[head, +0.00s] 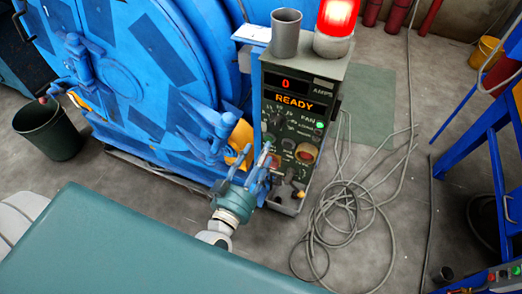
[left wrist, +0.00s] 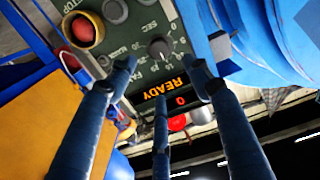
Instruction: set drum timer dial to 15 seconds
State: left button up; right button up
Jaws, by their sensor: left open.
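The timer dial (head: 278,117) is a dark knob on the upper left of the drum's control panel (head: 292,140). In the left wrist view the timer dial (left wrist: 160,49) shows upside down, with a number scale around it and SEC lettering nearby; its exact setting is too small to read. The display (head: 295,100) reads READY, with a red 0 above it. My left gripper (head: 262,160) is open in front of the panel's lower left, below the dial. Its blue fingers (left wrist: 165,72) spread around the dial's area in the wrist view; I see no clear contact.
A red domed button (head: 306,152) and a green light (head: 320,125) are on the panel. A grey cup (head: 286,34) and a lit red beacon (head: 336,22) stand on top. The blue drum machine (head: 130,70) is close on the left. Loose cables (head: 335,225) lie on the right floor.

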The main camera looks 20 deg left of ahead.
aim_at(275, 126)
pick_arm(q)
jog(key=w+n+b, duration=0.1)
jog(key=w, duration=0.3)
jog(key=w+n+b, duration=0.1)
jog(key=w+n, duration=0.1)
jog(key=w, duration=0.2)
jog(key=w+n+b, duration=0.1)
jog(key=w, duration=0.3)
jog(key=shift+d+f+n, duration=0.15)
jog(key=shift+f+n, duration=0.05)
jog(key=shift+n, duration=0.1)
jog(key=shift+s, duration=0.1)
jog(key=c, duration=1.1)
jog(key=shift+r+p, duration=0.1)
jog(key=shift+p, duration=0.45)
jog(key=shift+c, duration=0.3)
